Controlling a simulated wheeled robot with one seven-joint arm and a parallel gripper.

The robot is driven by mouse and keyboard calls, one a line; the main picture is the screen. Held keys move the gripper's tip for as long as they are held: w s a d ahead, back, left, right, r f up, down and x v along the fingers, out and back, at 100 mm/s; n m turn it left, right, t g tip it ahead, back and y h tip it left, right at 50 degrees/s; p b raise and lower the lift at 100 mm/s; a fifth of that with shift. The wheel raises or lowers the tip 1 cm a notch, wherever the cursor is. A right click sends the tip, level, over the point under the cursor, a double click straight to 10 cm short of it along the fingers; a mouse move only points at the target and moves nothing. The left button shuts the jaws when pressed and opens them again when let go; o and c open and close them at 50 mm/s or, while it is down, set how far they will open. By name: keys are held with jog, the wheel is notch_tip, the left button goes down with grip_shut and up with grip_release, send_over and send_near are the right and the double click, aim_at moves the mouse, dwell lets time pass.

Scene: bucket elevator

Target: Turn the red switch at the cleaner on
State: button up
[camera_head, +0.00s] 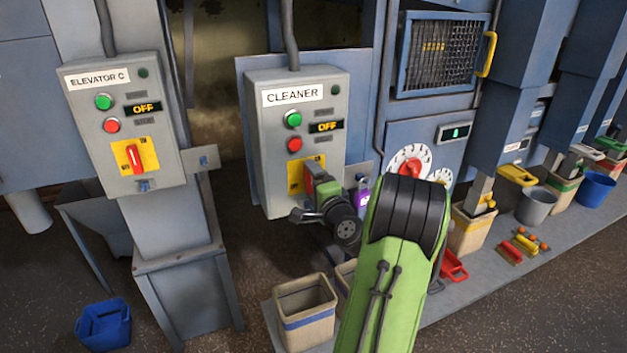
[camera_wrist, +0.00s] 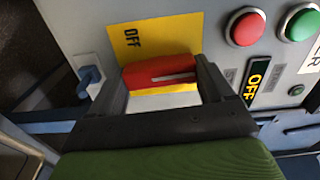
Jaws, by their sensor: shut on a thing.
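The grey CLEANER box (camera_head: 266,133) stands at the centre of the head view, with a green button, a red button and a display reading OFF (camera_head: 326,127). My gripper (camera_head: 312,182) is at its lower yellow plate (camera_head: 295,178) and hides most of that plate and the switch there. In the wrist view, the red switch handle (camera_wrist: 160,72) lies between the two dark fingers of my gripper (camera_wrist: 163,82), which are shut on it. The handle has a pale line along it and lies nearly level in that picture. The yellow plate (camera_wrist: 150,38) shows the word OFF beside it.
The ELEVATOR C box (camera_head: 125,125), with its own red switch (camera_head: 134,158), stands to the left. A purple padlock (camera_head: 363,193) and a white dial with a red knob (camera_head: 410,166) are close right of my gripper. Bins (camera_head: 305,308) stand below.

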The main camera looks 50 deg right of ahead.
jog(key=shift+m, duration=0.4)
jog(key=o, duration=0.9)
jog(key=shift+o, duration=0.2)
jog(key=b+v, duration=0.6)
jog(key=v, duration=0.9)
jog(key=shift+s+a, duration=0.15)
jog(key=shift+s, duration=0.15)
